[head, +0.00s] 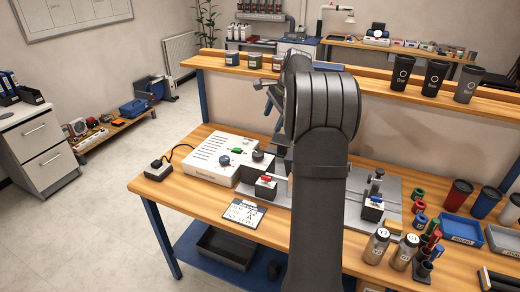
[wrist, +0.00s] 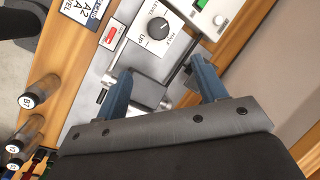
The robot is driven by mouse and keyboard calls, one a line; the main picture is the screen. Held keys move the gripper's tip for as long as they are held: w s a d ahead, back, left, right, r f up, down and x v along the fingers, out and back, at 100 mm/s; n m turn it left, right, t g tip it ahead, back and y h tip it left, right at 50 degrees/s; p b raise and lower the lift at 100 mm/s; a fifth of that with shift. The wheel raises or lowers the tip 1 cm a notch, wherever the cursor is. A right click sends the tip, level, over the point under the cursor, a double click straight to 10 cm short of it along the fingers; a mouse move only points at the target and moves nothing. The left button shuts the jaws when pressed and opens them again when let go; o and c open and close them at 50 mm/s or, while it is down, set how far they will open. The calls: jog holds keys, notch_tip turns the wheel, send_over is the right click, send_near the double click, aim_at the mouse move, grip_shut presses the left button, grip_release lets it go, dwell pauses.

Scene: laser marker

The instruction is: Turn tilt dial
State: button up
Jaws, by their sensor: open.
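The tilt dial (wrist: 157,28) is a round dark knob on a pale plate printed LEVEL, HALF and UP, at the top middle of the wrist view. In the head view a dark knob (head: 257,156), apparently the same dial, stands just left of my arm. My gripper (wrist: 160,68) is open, with its two blue fingers spread wide and nothing between them. The dial lies beyond the fingertips in the wrist view, apart from them. My arm hides much of the gripper in the head view.
A red switch (wrist: 111,34) sits beside the dial. The white box (head: 208,160) carries a blue knob and a green button. Bottles (head: 377,245), cups and trays crowd the bench's right side. A metal post fixture (head: 374,190) stands right of my arm.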

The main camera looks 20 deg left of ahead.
aim_at(258, 153)
jog(key=s+a+n+t, duration=0.1)
jog(key=s+n+t, duration=0.3)
jog(key=n, duration=1.3)
jog(key=shift+g+h, duration=0.4)
jog(key=shift+g, duration=0.2)
jog(key=x, duration=1.7)
jog(key=shift+s+f, duration=0.2)
jog(key=shift+s, duration=0.15)
jog(key=shift+c, duration=0.5)
jog(key=c, duration=0.9)
jog(key=shift+n+g+y, duration=0.4)
jog(key=shift+n+g, duration=0.5)
jog(key=shift+n, duration=1.5)
